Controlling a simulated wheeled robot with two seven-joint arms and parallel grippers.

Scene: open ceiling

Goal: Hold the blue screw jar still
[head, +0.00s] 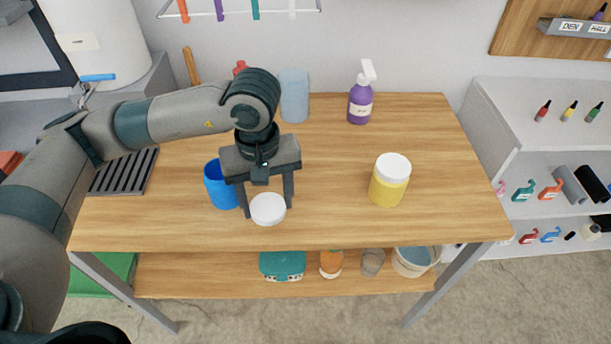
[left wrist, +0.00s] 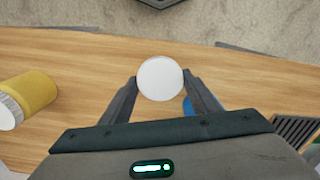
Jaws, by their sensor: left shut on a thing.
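My left gripper (head: 267,204) points down over the front left part of the wooden table. In the left wrist view the white lid (left wrist: 160,78) sits between the two fingertips (left wrist: 163,86). A yellow jar with a white lid (head: 389,182) stands apart to the right; it also shows in the left wrist view (left wrist: 30,98). My right gripper is not in view.
An open blue cup (head: 219,186) stands close behind and left of the gripper. A purple spray bottle (head: 360,100) and a pale blue tumbler (head: 294,96) stand at the back. A dark slotted rack (head: 123,172) lies at left. The table's middle is clear.

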